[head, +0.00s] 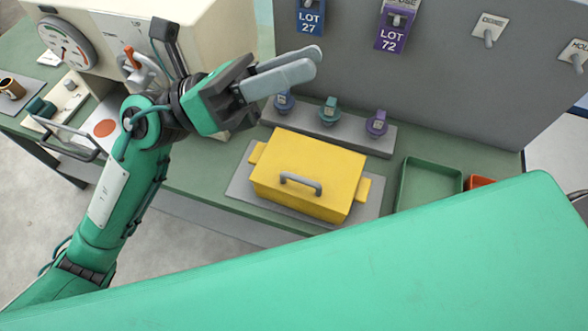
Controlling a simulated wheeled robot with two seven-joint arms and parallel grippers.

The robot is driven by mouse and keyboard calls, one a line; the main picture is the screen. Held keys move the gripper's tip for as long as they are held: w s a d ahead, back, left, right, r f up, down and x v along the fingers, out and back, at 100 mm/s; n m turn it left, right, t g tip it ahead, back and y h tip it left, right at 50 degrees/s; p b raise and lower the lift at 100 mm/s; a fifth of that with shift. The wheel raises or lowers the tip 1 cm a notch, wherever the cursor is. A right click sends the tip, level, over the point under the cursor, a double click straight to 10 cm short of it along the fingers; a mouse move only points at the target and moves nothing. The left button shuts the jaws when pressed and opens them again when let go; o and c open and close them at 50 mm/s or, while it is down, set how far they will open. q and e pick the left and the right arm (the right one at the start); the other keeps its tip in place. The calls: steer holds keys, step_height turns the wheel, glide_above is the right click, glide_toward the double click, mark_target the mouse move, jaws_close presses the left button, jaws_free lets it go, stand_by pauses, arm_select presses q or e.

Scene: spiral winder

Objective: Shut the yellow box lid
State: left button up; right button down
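The yellow box (331,203) sits on a grey plate (240,187) on the green bench. Its yellow lid (310,158) looks down flat over the box, with no gap that I can see. A grey bar handle (301,184) is at the lid's near side. My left gripper (315,62) is in the air above and behind the box, clear of it, fingers pointing right. Its two fingers overlap in this view, so their opening is unclear. It holds nothing that I can see. My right gripper is out of view.
Several knobs (329,110) stand on a grey strip behind the box. A green tray (430,185) and an orange bin (480,182) are to the right. A grey panel with LOT tags (392,38) rises behind. A cream machine with a dial (67,42) is at left.

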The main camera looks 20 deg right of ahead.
arm_select(q)
steer(key=s+d+f+m+g+y, duration=0.2)
steer(key=s+f+m+y, duration=0.1)
steer(key=f+m+y, duration=0.25)
steer(key=m+t+y, duration=0.4)
steer(key=t+y, duration=0.3)
steer(key=y, duration=0.5)
glide_toward(299, 178)
steer(key=p+x, duration=0.3)
steer(key=x, duration=0.5)
steer(key=shift+p, duration=0.3)
steer(key=shift+c, duration=0.3)
steer(key=shift+r, duration=0.1)
steer(key=c, duration=0.5)
